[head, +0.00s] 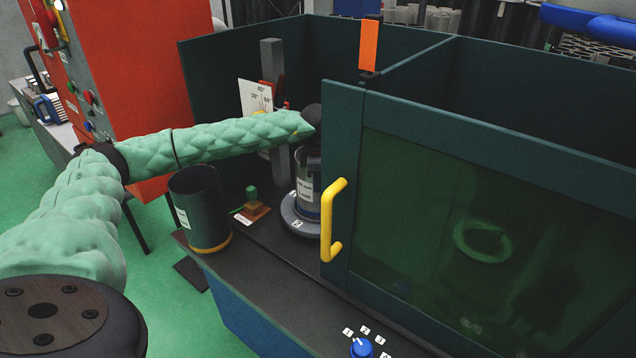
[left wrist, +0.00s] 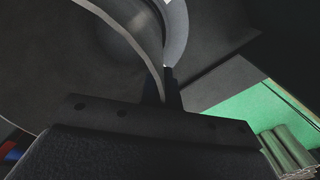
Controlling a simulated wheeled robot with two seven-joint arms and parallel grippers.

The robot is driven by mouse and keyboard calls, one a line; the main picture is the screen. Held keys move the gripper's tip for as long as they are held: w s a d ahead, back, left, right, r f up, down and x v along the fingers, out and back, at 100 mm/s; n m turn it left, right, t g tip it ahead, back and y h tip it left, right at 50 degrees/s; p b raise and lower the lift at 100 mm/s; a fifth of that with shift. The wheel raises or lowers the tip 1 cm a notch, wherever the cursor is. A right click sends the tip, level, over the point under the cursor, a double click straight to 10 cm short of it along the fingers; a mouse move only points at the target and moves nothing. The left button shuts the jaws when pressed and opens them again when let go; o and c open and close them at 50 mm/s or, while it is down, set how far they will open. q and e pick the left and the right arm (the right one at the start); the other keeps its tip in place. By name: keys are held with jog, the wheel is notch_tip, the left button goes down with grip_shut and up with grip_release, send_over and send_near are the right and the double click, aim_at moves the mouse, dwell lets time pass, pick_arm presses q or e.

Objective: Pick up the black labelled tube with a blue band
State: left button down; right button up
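A labelled tube (head: 308,186) stands upright on a round grey base inside the green-walled enclosure. It looks dark grey, with a pale label and a bluish band low down; the door edge stands close at its right. My left arm reaches in from the left, and my left gripper (head: 310,145) points down at the tube's top. In the left wrist view, the gripper's fingers (left wrist: 170,88) are beside a curved pale-edged rim. Whether they are closed on it cannot be told. My right gripper is in neither view.
A dark labelled cylinder with a yellow-orange band (head: 197,203) stands left on the bench. A small brown block with a green knob (head: 254,205) lies between. The green door (head: 470,240) with a yellow handle (head: 331,220) stands right. An orange-red cabinet (head: 150,75) is behind my arm.

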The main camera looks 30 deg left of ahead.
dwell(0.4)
